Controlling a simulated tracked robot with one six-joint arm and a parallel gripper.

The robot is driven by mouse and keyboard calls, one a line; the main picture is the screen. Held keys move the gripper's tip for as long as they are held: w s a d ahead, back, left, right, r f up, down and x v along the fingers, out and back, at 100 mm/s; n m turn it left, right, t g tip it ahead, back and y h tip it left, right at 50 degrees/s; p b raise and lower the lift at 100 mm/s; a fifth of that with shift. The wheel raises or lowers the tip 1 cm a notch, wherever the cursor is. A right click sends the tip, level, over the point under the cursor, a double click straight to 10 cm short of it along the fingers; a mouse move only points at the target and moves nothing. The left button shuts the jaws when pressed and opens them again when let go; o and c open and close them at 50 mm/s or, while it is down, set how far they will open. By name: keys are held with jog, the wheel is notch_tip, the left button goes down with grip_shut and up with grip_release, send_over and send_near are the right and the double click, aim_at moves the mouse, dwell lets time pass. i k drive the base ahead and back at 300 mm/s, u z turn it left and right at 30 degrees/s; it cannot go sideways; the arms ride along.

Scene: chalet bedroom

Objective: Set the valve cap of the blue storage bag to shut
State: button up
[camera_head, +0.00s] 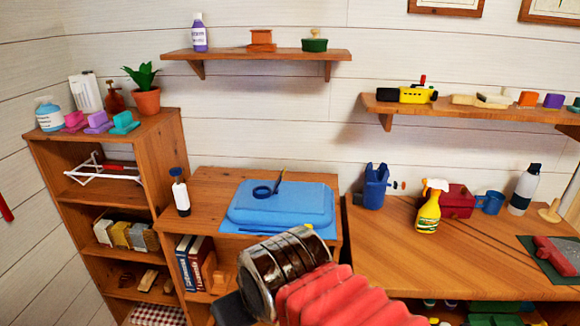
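The blue storage bag (305,208) lies flat, looking puffed up, on top of the low wooden cabinet, over a thin blue sheet. On its upper left part is a dark blue round valve piece (262,191), with a thin yellowish and dark stick-like part rising to its right. I cannot tell whether the cap is open or shut at this size. A red ribbed sleeve and a glossy dark banded joint, which look like my arm, fill the bottom middle, in front of the cabinet. No gripper fingers show, and nothing of mine visibly touches the bag.
A black and white bottle (181,192) stands left of the bag. A blue device (375,187), a yellow spray bottle (428,208) and a red box (457,201) stand on the right desk (400,262). A wall shelf (257,55) hangs above the bag. A bookcase stands at left.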

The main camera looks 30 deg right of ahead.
aim_at(279, 180)
jog(key=u, duration=0.05)
jog(key=i, duration=1)
jog(key=z, duration=0.05)
